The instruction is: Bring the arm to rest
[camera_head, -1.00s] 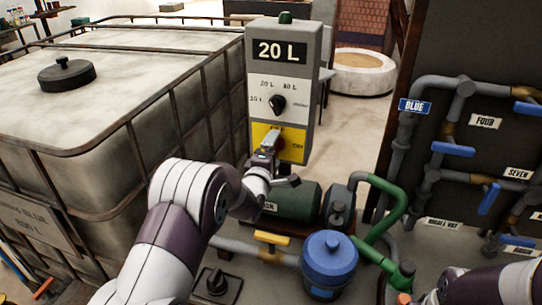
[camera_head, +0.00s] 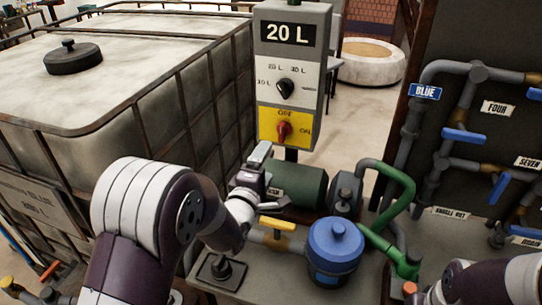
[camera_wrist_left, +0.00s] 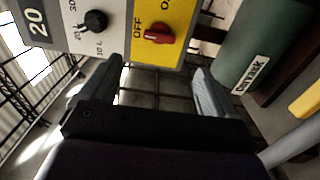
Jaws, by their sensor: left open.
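My left gripper (camera_head: 268,180) is open and empty, below the grey control box (camera_head: 322,72) and in front of the green pump motor (camera_head: 302,184). In the left wrist view its two fingers (camera_wrist_left: 158,88) stand apart with nothing between them. The red switch (camera_head: 284,131) on the yellow OFF/ON panel is clear of the fingers; it also shows in the left wrist view (camera_wrist_left: 159,33). The black dial (camera_head: 285,89) sits above it, under a display reading 20 L. Part of my right arm shows at the lower right; its gripper is not visible.
A caged white tank (camera_head: 130,75) fills the left. A blue-lidded canister (camera_head: 334,246), a yellow-handled valve (camera_head: 279,225) and a green pipe (camera_head: 395,190) stand close to the left gripper. Pipes with blue valve handles (camera_head: 463,136) line the dark panel at right.

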